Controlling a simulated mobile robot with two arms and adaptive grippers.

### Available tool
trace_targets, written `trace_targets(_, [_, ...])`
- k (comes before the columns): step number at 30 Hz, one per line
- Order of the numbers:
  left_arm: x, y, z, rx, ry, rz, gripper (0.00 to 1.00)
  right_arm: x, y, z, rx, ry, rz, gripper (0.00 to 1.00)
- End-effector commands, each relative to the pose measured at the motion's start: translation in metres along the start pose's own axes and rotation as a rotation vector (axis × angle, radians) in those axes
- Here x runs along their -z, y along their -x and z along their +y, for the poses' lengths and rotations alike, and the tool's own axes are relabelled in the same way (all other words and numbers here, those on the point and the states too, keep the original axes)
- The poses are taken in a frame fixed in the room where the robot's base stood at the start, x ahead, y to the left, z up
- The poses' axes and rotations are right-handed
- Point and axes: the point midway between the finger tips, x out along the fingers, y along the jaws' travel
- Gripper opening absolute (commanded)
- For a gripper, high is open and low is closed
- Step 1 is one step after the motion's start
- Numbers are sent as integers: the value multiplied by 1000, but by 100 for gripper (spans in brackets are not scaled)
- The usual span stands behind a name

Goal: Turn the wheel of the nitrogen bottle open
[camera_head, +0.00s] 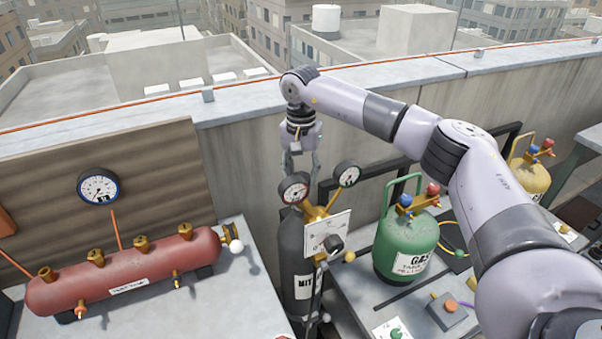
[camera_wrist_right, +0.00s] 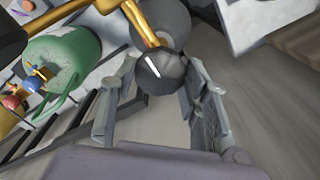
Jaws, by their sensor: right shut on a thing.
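The dark nitrogen bottle (camera_head: 293,255) stands upright between the red tank and the green bottle, its label partly hidden. Its brass regulator (camera_head: 318,212) carries two gauges. My right gripper (camera_head: 300,165) points down over the bottle's top, behind the red-rimmed gauge. In the right wrist view, a dark round wheel (camera_wrist_right: 160,72) with a white mark sits between the fingers of my right gripper (camera_wrist_right: 160,80), which is shut on it. The wheel is hidden in the head view. My left gripper is not in view.
The red tank (camera_head: 130,270) lies at left under a wall gauge (camera_head: 99,187). The green gas bottle (camera_head: 405,246) stands at right, below my right arm. A parapet (camera_head: 240,103) runs behind.

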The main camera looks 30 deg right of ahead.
Motion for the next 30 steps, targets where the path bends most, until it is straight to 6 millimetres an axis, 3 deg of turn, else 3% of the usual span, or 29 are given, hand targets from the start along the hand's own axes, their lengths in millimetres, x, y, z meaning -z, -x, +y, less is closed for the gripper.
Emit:
trace_targets(8, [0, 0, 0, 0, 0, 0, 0, 1, 2, -1, 5, 3, 4, 14])
trace_targets(9, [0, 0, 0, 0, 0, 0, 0, 1, 2, -1, 5, 3, 4, 44])
trace_targets(17, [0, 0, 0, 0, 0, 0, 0, 0, 1, 0, 2, 2, 2, 62])
trace_targets(26, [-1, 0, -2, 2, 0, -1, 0, 0, 1, 0, 1, 1, 1, 62])
trace_targets(30, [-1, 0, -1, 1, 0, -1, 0, 0, 12, -1, 4, 1, 3, 62])
